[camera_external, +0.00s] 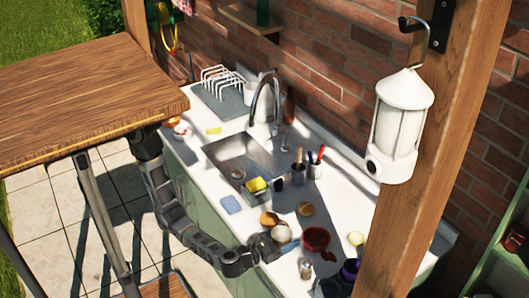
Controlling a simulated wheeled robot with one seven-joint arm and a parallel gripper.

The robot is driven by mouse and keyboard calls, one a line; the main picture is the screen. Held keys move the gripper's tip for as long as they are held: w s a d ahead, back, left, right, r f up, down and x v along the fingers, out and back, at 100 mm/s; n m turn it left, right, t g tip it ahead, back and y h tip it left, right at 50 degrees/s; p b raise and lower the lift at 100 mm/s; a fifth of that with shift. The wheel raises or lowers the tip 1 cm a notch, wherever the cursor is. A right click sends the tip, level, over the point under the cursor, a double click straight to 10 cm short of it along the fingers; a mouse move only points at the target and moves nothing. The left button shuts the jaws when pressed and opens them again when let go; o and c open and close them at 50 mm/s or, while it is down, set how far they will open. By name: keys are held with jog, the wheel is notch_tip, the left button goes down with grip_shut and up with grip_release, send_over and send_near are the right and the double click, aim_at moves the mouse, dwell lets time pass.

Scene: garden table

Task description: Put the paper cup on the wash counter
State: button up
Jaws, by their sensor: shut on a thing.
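The white wash counter (188,150) runs along the brick wall with a sink set into it. My arm reaches from under the wooden table to the counter's front edge. My gripper (281,245) is over the front part of the counter, shut on a small pale thing (281,233) that looks like the paper cup. The fingers are small and partly hidden, so the cup's tilt and whether its base touches the counter cannot be told.
A red bowl (316,238) stands just right of my gripper, with a brown round thing (269,218) behind it. A small jar (306,269) is in front. The sink (240,160), a blue sponge (230,204) and a utensil cup (315,168) lie farther back. A lantern post blocks the right side.

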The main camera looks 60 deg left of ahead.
jog(key=shift+f, duration=1.9)
jog(key=shift+f, duration=0.1)
jog(key=o, duration=1)
jog(key=shift+s, duration=0.15)
jog(key=s+b, duration=0.1)
jog(key=s, duration=1)
jog(key=shift+s, duration=0.35)
